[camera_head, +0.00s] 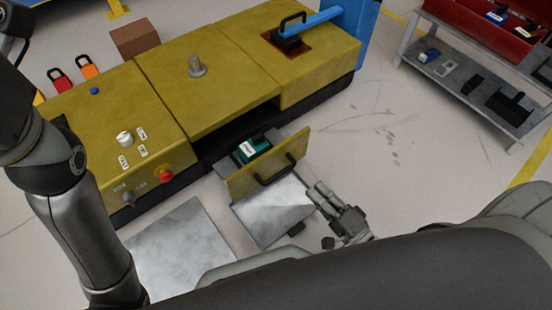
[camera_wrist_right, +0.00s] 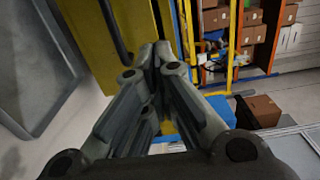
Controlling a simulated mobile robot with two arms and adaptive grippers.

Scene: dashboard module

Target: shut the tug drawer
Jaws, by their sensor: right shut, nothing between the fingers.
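The yellow tug module (camera_head: 205,75) stands with its drawer (camera_head: 292,149) pulled out towards me. The drawer's yellow front carries a black bar handle (camera_head: 275,171). A green box with a white label (camera_head: 254,148) sits inside the drawer. My right gripper (camera_head: 316,189) is shut and empty, just right of and in front of the drawer front. In the right wrist view, my shut fingertips (camera_wrist_right: 155,50) are beside a yellow panel (camera_wrist_right: 90,45) with a black bar (camera_wrist_right: 115,30). I cannot tell whether they touch it. My left arm enters at left; its gripper is out of sight.
Grey metal plates (camera_head: 178,250) lie in front of the module, one below the drawer. A red emergency button (camera_head: 165,175) and a knob (camera_head: 124,138) are on the module's left part. A grey shelf (camera_head: 470,85) stands at upper right. The floor between is clear.

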